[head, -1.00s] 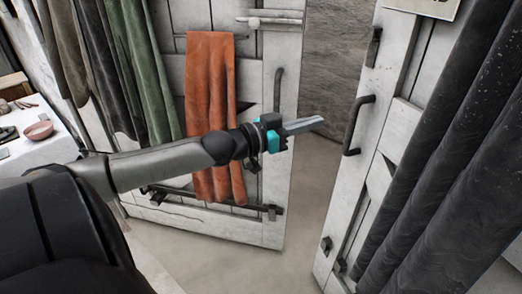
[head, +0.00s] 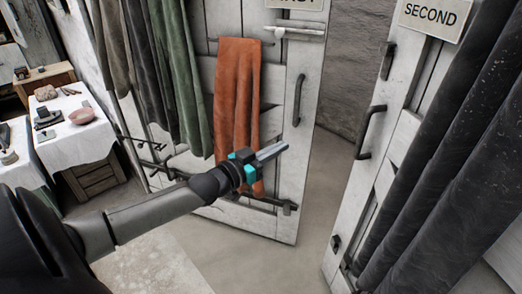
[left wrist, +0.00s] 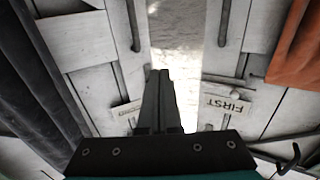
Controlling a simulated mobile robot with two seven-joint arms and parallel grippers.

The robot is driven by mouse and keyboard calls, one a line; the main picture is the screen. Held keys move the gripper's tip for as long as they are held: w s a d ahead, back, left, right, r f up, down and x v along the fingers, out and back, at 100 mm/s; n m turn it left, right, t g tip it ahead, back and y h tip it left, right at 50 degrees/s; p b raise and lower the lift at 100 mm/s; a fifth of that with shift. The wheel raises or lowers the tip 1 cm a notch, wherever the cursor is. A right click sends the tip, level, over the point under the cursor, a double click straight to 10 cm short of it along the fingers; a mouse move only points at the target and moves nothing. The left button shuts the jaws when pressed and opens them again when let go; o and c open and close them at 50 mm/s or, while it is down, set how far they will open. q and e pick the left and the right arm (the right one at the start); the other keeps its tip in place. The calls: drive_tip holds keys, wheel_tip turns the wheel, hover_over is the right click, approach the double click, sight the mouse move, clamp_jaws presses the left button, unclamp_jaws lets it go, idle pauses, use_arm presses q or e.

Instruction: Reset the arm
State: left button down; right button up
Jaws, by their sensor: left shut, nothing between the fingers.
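My left arm (head: 150,215) comes in from the lower left of the head view. Its gripper (head: 272,151) points right, with the fingers shut together and nothing between them. The gripper shows in front of the left door, beside an orange cloth (head: 238,85) hanging there. In the left wrist view the shut fingers (left wrist: 159,80) point toward the gap between the two doors. My right gripper is not in view.
A white left door (head: 309,75) and a white right door (head: 400,75) stand apart with a gap between. The right one's sign (head: 433,14) reads SECOND. Dark curtains (head: 450,120) hang at right.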

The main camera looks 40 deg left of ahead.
use_arm(q)
drive_tip(key=shift+s+f+y, duration=0.25)
drive_tip(key=shift+f+y, duration=0.05)
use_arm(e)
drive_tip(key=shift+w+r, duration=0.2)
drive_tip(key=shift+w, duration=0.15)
